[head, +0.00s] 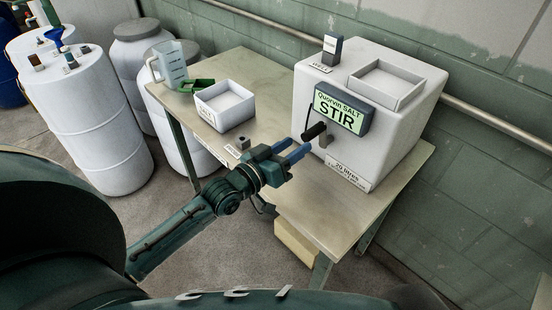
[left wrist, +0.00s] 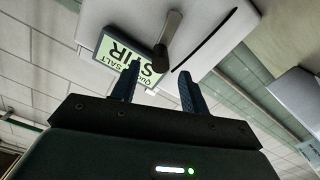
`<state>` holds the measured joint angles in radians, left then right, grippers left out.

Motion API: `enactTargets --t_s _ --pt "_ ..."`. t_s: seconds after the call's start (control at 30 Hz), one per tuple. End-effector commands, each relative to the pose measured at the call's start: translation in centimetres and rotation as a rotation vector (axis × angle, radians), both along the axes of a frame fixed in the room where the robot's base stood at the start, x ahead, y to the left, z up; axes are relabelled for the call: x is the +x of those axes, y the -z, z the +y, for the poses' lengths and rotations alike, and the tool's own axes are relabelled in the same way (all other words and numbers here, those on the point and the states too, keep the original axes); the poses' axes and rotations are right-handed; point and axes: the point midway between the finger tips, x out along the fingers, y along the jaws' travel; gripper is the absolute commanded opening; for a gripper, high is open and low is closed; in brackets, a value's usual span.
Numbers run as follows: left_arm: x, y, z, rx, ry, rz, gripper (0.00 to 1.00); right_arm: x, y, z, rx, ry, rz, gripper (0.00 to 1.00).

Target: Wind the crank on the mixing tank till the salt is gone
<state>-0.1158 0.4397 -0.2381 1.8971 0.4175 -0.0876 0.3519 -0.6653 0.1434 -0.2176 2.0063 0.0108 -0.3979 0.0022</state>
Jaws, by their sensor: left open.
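The mixing tank (head: 385,140) is a white box on the right part of the table. Its display (head: 342,108) reads "Quorvin SALT STIR". The crank (head: 315,132) has a dark handle and sticks out of the tank's front below the display. It also shows in the left wrist view (left wrist: 168,38), with its handle ahead of and between the fingers. My left gripper (head: 297,152) is open and empty, just short of the crank, and appears apart from it. The left wrist view shows its two blue fingers (left wrist: 157,86) spread. The salt inside the tank is hidden. My right gripper is not in view.
On the table (head: 262,72) stand a white tray (head: 207,112), a clear jug (head: 170,66) and a green object (head: 196,85). A small dark block (head: 243,142) sits near the front edge. Large white drums (head: 95,125) stand at left. A wall is behind the tank.

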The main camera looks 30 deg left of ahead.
Motion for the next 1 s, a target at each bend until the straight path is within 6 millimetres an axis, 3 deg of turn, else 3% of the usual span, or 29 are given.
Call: enactTargets --t_s 0.1,0.3,0.9,1.0 --pt "-2.4 0.2 0.8 0.001 0.001 0.002 0.45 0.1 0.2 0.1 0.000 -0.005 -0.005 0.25" --pt "-4.7 0.1 1.7 0.000 0.001 0.000 0.45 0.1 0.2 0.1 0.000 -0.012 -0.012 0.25" --pt "-5.3 -0.1 1.9 0.000 0.001 -0.001 0.45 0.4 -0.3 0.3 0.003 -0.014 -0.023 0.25" --pt "-5.7 0.9 1.6 0.015 -0.003 0.020 0.45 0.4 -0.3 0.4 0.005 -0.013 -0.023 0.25"
